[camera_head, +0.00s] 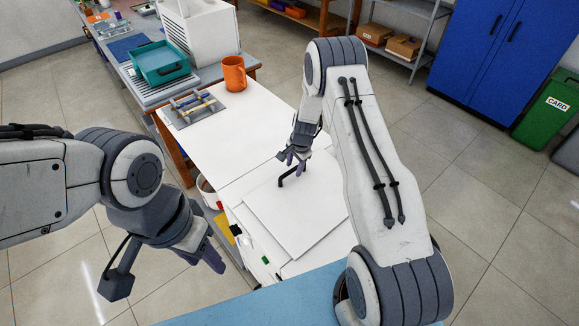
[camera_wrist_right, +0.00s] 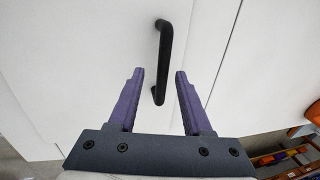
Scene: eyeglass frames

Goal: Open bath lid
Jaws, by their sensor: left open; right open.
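The bath lid (camera_head: 292,217) is a flat white panel, lying closed on the white cabinet in the head view. A black bar handle (camera_head: 290,174) stands near its far edge. My right gripper (camera_head: 291,158) is above the handle, open and empty. In the right wrist view the lid handle (camera_wrist_right: 163,62) shows between and beyond the open purple fingers of the right gripper (camera_wrist_right: 159,75); I cannot tell whether they touch it. My left gripper (camera_head: 213,255) hangs left of the cabinet over the floor, away from the lid.
An orange mug (camera_head: 234,74) and a grey rack with tools (camera_head: 193,108) stand on the far part of the white worktop. A teal tray (camera_head: 160,64) sits behind. A blue surface (camera_head: 262,304) is at the near edge. The worktop between rack and lid is clear.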

